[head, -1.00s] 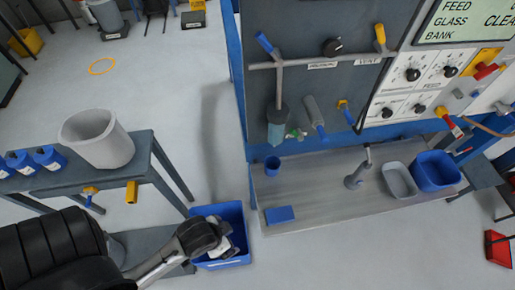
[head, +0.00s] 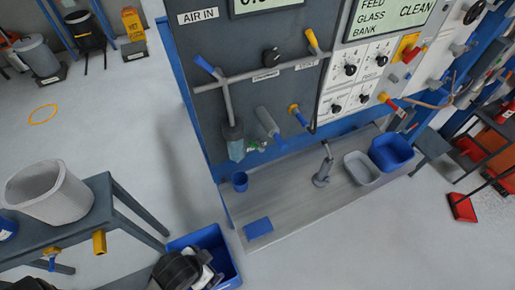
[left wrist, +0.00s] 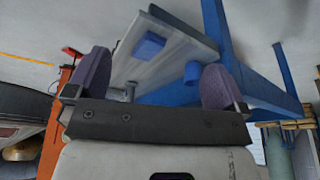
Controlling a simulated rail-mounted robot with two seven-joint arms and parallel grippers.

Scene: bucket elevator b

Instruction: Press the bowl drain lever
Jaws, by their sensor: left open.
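A pipe with a blue-handled lever (head: 207,66) at its left end runs across the grey panel (head: 225,45). A translucent bluish bowl (head: 235,146) hangs below it, with a small green fitting (head: 256,146) at its lower right. I cannot tell for sure which part is the bowl drain lever. A yellow fitting with a blue lever (head: 300,117) is further right. My left gripper (left wrist: 157,82) is open and empty in the left wrist view, its two dark pads wide apart. In the head view my left arm is low, over the blue crate, well away from the bowl. My right gripper is out of view.
A blue crate (head: 232,275) stands on the floor. A table with a bin (head: 50,192) is at left.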

